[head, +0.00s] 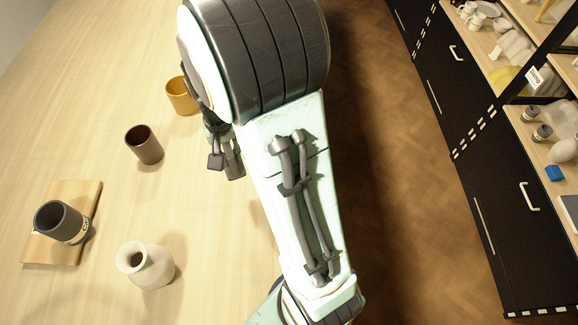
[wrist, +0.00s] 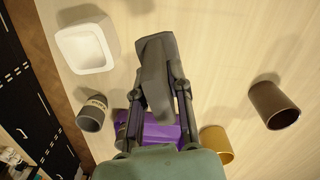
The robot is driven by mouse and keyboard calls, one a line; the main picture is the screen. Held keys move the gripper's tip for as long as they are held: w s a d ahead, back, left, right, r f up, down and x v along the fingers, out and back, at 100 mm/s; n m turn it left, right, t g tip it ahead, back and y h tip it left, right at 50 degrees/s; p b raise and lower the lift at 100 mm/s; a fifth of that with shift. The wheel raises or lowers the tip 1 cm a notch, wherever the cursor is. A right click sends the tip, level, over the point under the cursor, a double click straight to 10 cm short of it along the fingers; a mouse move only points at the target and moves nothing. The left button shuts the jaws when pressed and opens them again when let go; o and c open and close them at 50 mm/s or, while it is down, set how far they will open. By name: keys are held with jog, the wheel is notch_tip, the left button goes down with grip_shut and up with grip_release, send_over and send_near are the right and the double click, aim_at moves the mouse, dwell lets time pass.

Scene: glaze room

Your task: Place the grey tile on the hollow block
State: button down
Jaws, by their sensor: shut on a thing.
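My gripper (wrist: 158,98) is shut on a grey, slab-like piece (wrist: 155,62), which looks like the grey tile. It sits between the fingers and is tilted in the wrist view. In the head view my gripper (head: 225,162) is partly hidden by my arm, and the tile cannot be told apart from the fingers. A white, square, open-centred piece (wrist: 112,52), seemingly the hollow block, stands on the table at upper left of the wrist view, apart from the tile. It is hidden in the head view.
A purple object (wrist: 160,132) shows behind my gripper. A labelled grey cup (wrist: 91,115), mustard cup (wrist: 216,146) and brown cup (wrist: 272,106) stand nearby. A cream vase (head: 148,266) and a wooden board (head: 54,250) bearing another grey cup (head: 62,222) are at lower left.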

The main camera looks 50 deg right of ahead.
jog(key=s+d+m, duration=0.4)
jog(key=s+d, duration=0.2)
jog(key=d, duration=0.5)
jog(key=f, duration=0.6)
jog(key=shift+s+f, duration=0.25)
jog(key=shift+d+f, duration=0.1)
jog(key=shift+f, duration=0.15)
jog(key=shift+f, duration=0.1)
jog(key=c, duration=1)
grip_release()
jog(key=shift+c, duration=0.2)
